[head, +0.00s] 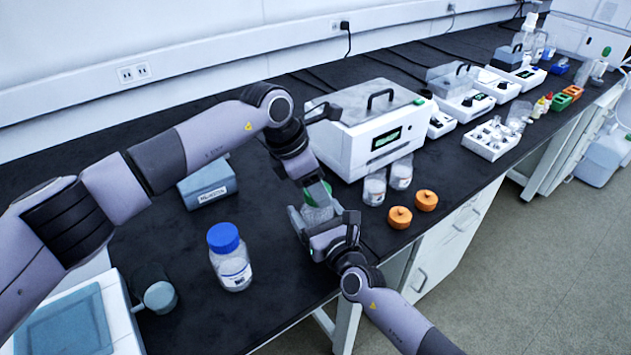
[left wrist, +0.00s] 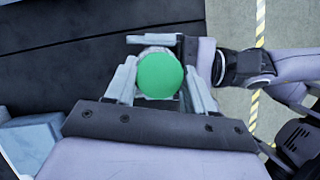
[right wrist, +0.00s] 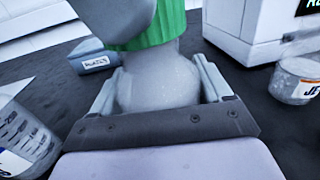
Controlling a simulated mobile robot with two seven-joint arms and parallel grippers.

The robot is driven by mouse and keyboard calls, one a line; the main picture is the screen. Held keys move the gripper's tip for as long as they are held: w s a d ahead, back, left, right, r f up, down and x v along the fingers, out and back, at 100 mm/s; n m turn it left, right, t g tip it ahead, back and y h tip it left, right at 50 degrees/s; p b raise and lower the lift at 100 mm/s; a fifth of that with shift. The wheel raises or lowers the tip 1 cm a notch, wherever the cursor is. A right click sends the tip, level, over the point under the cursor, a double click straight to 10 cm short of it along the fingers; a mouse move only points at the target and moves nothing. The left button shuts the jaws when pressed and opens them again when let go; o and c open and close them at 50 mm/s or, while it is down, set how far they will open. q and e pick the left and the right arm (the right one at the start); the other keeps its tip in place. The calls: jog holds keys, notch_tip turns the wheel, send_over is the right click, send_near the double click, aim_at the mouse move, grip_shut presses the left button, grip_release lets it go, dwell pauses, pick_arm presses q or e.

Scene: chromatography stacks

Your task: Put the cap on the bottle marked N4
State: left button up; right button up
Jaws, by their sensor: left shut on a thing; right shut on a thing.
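A green cap (head: 320,193) is held between the fingers of my left gripper (head: 316,188); its round top faces the left wrist camera (left wrist: 160,75). Below it is a clear bottle with pale contents (head: 318,213), and my right gripper (head: 320,224) is shut around its body. In the right wrist view the ribbed cap (right wrist: 168,25) is over the neck of the bottle (right wrist: 158,80), at its shoulder, and looks in line with it. I cannot tell whether it is fully seated. No marking on this bottle is readable; the fingers cover part of it.
A blue-capped bottle (head: 232,262) stands at left on the black bench. Two uncapped jars (head: 374,189) (head: 401,174) and two orange caps (head: 399,218) (head: 426,200) are at right, near the front edge. A white instrument (head: 365,130) and a labelled grey block (head: 209,192) stand behind.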

pick_arm(q)
jog(key=shift+f, duration=0.4)
pick_arm(e)
grip_shut()
pick_arm(q)
jog(key=m, duration=0.2)
jog(key=m+g, duration=0.1)
jog(key=m, duration=0.1)
jog(key=shift+w+g, duration=0.15)
jog(key=shift+g, duration=0.15)
jog(key=shift+m+g, duration=0.5)
jog(key=shift+m, duration=0.8)
jog(key=o, duration=1)
jog(key=shift+r, duration=0.1)
jog(key=shift+r, duration=2.25)
